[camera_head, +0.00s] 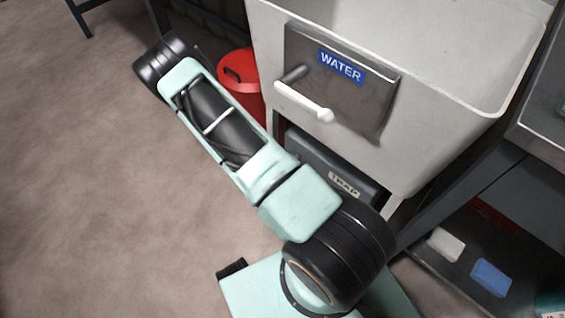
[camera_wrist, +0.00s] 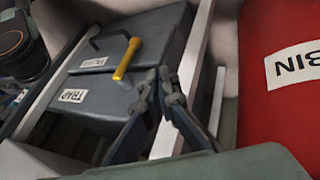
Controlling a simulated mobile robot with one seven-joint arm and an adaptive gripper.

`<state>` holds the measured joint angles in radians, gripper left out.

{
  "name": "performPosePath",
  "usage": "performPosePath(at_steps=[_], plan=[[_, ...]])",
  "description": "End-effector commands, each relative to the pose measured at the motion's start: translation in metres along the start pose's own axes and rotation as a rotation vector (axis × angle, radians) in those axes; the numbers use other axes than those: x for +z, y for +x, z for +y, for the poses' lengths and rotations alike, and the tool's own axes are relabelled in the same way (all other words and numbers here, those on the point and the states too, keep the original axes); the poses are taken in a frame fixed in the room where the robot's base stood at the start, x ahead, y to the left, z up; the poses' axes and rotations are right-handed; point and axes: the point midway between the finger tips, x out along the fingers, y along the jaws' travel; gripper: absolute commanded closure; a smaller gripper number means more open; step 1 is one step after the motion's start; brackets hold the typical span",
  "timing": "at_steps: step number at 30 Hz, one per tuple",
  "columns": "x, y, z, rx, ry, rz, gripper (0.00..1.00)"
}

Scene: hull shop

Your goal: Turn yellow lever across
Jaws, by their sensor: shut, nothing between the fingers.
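The yellow lever (camera_wrist: 126,58) shows in the wrist view on the top of a dark grey box, with a black bar (camera_wrist: 108,35) at its far end. It slants from upper right to lower left. My gripper (camera_wrist: 157,86) is shut and empty, its fingertips a little right of and below the lever in the picture, seemingly apart from it. The box (camera_wrist: 155,25) carries a TRAP label (camera_wrist: 73,96) and a second label I cannot read surely. In the head view the trap box (camera_head: 330,165) sits under a sink; the lever and my gripper are hidden there.
A red bin (camera_wrist: 285,100) stands right of the box in the wrist view, and behind my arm in the head view (camera_head: 243,78). Pale frame legs (camera_wrist: 196,45) flank the box. The sink (camera_head: 430,150) overhangs it, with a white-handled lever (camera_head: 303,101) on its WATER panel.

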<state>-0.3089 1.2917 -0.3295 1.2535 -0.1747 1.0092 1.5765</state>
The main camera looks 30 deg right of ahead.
Motion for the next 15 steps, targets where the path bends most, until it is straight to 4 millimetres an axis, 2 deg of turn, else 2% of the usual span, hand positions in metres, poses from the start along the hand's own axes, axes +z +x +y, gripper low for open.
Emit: performPosePath(at_steps=[1,5,15], plan=[[0.005,0.011,0.002,0.019,0.007,0.006,1.00],[0.011,0.024,0.004,0.042,0.022,0.014,1.00],[0.011,0.026,0.004,0.045,0.026,0.015,1.00]])
